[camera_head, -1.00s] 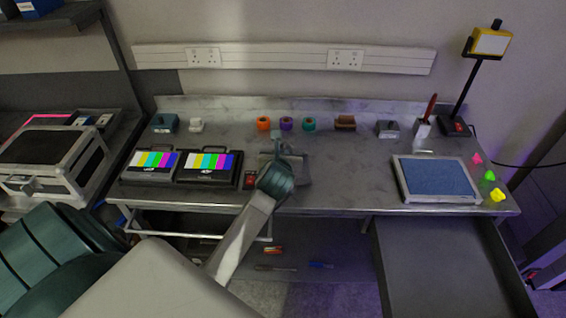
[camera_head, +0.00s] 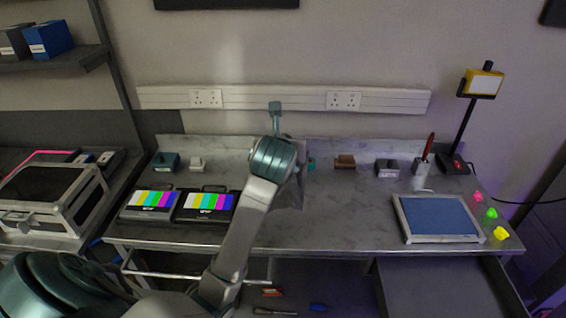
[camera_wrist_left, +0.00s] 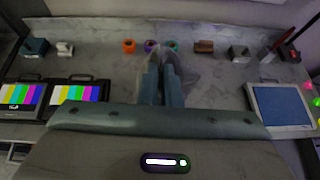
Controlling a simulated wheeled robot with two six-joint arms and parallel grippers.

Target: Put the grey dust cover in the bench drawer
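The grey dust cover (camera_head: 317,188) shows as a limp grey sheet, partly hidden behind my left wrist in the head view. In the left wrist view the cover (camera_wrist_left: 186,76) spreads around the fingertips. My left gripper (camera_wrist_left: 161,68) has its fingers close together on it, above the bench. The bench drawer (camera_head: 440,285) is under the right part of the bench and stands pulled out; the part in view looks empty. My right gripper is not in view.
Two colour-bar monitors (camera_head: 207,207) stand on the bench's left side. Small blocks and tape rolls line the back. The bench (camera_head: 350,220) is clear in the middle.

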